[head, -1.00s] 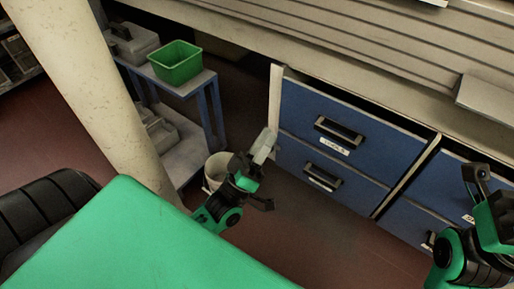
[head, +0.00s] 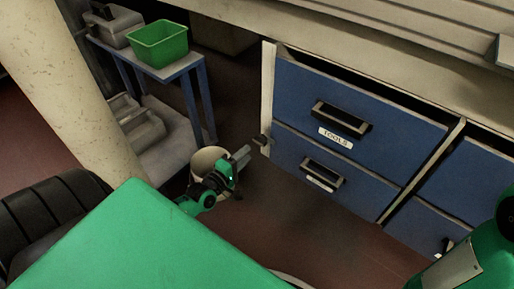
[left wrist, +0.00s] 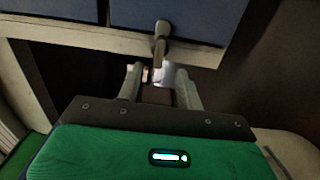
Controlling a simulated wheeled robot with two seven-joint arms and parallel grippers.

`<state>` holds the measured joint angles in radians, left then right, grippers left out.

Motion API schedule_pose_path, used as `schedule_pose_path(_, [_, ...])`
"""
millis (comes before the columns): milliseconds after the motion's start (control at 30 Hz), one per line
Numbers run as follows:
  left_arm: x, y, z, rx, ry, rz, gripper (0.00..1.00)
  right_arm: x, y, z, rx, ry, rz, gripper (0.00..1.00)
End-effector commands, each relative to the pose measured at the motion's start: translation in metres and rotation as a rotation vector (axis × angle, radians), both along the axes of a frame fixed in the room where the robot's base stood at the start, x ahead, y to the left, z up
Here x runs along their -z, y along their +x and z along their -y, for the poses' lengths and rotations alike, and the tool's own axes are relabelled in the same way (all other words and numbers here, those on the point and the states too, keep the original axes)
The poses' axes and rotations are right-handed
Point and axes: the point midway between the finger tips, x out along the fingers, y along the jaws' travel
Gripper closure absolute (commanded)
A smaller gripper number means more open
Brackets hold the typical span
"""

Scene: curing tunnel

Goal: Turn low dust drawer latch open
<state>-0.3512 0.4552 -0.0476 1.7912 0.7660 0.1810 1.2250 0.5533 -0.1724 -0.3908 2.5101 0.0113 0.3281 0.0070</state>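The low latch (head: 262,141) is a small dark grey lever on the pale end post of the drawer cabinet, beside the joint between the upper and lower blue drawers. In the left wrist view the latch (left wrist: 160,38) hangs straight ahead of the fingers, pointing toward them. My left gripper (head: 241,156) is low by the cabinet's left end, a little short of the latch and apart from it. In the left wrist view its two grey fingers (left wrist: 160,84) are spread with nothing held between them. My right gripper is out of view; only part of my right arm shows.
The upper drawer (head: 355,105) is labelled TOOLS, with the lower drawer (head: 330,172) beneath it. A pale bucket (head: 203,160) stands on the floor behind my left gripper. A blue-legged cart (head: 180,70) bears a green bin (head: 159,43). Floor before the drawers is clear.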

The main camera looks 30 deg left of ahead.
Motion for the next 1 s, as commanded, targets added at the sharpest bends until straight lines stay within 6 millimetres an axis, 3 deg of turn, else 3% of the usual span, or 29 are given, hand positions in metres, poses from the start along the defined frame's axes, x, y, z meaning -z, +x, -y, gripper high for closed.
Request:
schedule_pose_path(200, [0.003,0.039,0.003,-0.001,0.001,0.004,0.64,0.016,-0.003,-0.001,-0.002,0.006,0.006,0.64])
schedule_pose_path(400, [0.001,0.061,0.005,-0.001,0.000,0.003,0.64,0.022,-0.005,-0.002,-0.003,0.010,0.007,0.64])
schedule_pose_path(867, [-0.001,0.070,0.006,0.000,0.002,0.001,0.64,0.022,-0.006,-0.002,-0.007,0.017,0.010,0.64])
schedule_pose_path(1000, [0.000,0.070,0.005,0.000,0.002,0.001,0.91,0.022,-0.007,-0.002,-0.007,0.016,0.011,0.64])
